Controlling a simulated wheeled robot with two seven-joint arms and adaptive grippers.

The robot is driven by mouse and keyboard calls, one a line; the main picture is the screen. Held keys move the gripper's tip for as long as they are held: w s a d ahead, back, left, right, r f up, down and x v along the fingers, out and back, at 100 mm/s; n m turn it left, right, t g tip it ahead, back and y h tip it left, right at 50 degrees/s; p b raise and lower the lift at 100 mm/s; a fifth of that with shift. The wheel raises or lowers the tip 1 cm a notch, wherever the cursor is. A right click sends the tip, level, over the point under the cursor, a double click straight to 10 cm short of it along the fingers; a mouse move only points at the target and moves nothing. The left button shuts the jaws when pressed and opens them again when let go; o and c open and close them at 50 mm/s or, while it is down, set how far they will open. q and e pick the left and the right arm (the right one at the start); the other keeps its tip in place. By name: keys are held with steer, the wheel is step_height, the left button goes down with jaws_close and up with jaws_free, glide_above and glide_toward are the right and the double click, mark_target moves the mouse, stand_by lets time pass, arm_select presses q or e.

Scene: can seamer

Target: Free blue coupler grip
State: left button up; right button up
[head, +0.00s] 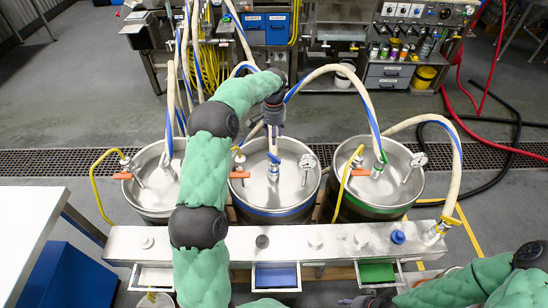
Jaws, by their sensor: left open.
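The middle drum (300,190), with a blue band at its rim, has a silver coupler (273,172) standing upright on its lid. My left gripper (273,132) is open and points down just above the coupler. It partly hides the coupler's top and the hose end, and I cannot tell whether it touches them. My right gripper (352,300) is low at the bottom edge, partly cut off, and its fingers are too small to read.
A left drum (133,198) and a green-banded right drum (408,186) flank the middle one. A steel bench (340,238) with caps and coloured trays runs in front. Yellow hoses, orange handles and gauges crowd the lids. A white table (25,230) is at left.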

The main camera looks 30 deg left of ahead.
mark_target(274, 158)
arm_select(q)
steer(key=f+m+b, duration=0.2)
steer(key=f+m, duration=0.2)
steer(key=m, duration=0.3)
steer(key=f+m+b, duration=0.2)
steer(key=f+m, duration=0.1)
steer(key=m, duration=0.4)
steer(key=f+m+b, duration=0.2)
steer(key=f+m, duration=0.2)
steer(key=m, duration=0.3)
steer(key=shift+s+d+f, duration=0.35)
steer(key=shift+s, duration=0.05)
jaws_close()
